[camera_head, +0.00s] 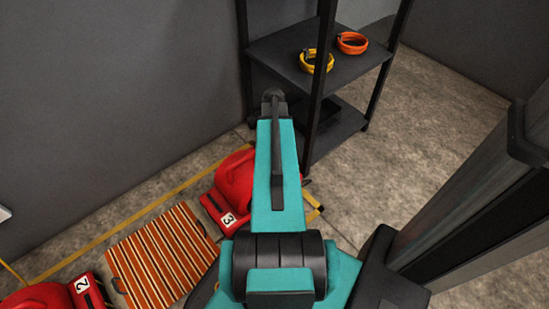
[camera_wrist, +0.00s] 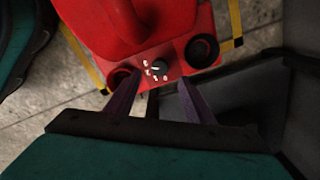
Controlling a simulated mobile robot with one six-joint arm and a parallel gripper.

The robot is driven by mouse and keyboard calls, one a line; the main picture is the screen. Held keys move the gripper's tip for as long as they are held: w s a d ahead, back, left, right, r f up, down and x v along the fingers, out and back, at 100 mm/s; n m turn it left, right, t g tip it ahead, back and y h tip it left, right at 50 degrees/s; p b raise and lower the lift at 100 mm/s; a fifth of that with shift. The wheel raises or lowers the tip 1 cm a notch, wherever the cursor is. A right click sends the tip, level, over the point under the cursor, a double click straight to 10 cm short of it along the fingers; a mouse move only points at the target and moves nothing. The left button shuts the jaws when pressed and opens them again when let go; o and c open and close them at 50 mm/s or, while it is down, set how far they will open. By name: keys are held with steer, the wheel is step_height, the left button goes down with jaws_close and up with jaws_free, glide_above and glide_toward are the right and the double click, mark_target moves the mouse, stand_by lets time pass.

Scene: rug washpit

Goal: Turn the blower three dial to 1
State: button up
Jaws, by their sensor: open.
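The red blower three (camera_head: 236,181) stands on the floor by the wall in the head view, with a white "3" label on its front. My arm hides part of it. In the wrist view, the red blower (camera_wrist: 165,22) fills the top, and its small dark dial (camera_wrist: 160,67) sits between two dark round openings. White numerals lie to the left of the dial and below it. I cannot tell which numeral it points to. My gripper (camera_wrist: 159,82) is open, its two fingers apart on either side of the dial. Touching cannot be made out. The head view does not show the fingers clearly.
Another red blower (camera_head: 48,296), labelled 2, is at lower left. A striped rug (camera_head: 158,256) lies between the blowers. A dark shelf rack (camera_head: 345,68) holds a yellow coil (camera_head: 316,61) and an orange coil (camera_head: 352,43). Floor right of the rack is clear.

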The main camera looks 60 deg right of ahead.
steer(key=shift+f+b, duration=1.15)
steer(key=shift+f, duration=2.35)
steer(key=c, duration=1)
steer(key=shift+c, duration=0.2)
